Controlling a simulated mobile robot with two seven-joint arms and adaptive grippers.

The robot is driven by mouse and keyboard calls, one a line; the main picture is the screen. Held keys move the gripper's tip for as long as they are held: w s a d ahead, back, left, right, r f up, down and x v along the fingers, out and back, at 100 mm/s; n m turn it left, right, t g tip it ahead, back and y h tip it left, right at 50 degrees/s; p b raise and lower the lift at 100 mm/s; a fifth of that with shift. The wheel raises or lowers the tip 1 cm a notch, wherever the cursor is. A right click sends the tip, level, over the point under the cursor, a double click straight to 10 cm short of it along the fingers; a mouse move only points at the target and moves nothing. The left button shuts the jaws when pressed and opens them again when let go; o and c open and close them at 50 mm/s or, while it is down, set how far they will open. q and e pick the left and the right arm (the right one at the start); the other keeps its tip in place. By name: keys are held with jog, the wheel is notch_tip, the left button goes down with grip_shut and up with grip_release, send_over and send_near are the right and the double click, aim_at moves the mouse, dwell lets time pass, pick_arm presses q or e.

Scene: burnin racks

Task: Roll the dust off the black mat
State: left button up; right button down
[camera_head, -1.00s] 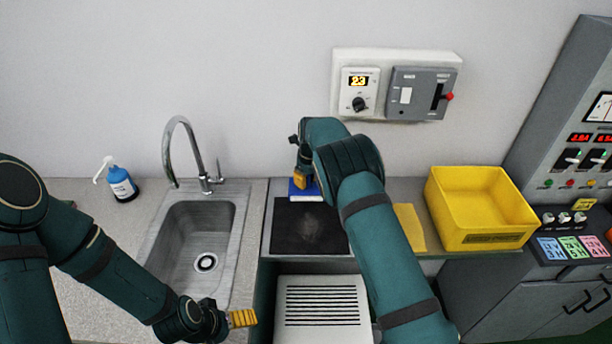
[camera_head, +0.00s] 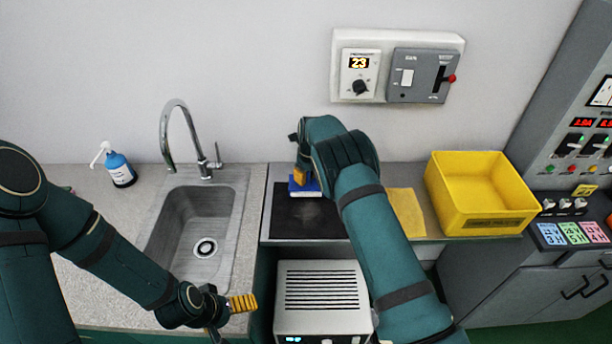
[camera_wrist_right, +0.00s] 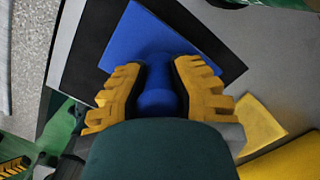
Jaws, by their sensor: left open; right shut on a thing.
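The black mat (camera_head: 285,222) lies on the counter right of the sink, with a faint greyish dusty patch (camera_head: 316,212) on it. A blue roller tool (camera_head: 304,187) with a white lower edge is over the mat's back part; I cannot tell if it touches. My right gripper (camera_head: 300,176) is shut on its blue handle. In the right wrist view, the yellow fingers (camera_wrist_right: 158,85) close on both sides of that handle, above the tool's flat blue top (camera_wrist_right: 150,40). My left gripper (camera_head: 243,302) is open and empty, in front of the sink. My right arm hides the mat's right side.
A yellow bin (camera_head: 482,222) and a flat yellow cloth (camera_head: 408,212) are right of the mat. The sink (camera_head: 166,234) with its tall faucet (camera_head: 182,108) and a blue bottle (camera_head: 119,170) are left. A vented white unit (camera_head: 320,325) stands below the mat. A control box (camera_head: 418,76) hangs behind.

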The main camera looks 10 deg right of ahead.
pick_arm(q)
jog(key=shift+f+b, duration=0.8)
jog(key=shift+b, duration=0.05)
pick_arm(e)
jog(key=shift+f, duration=1.05)
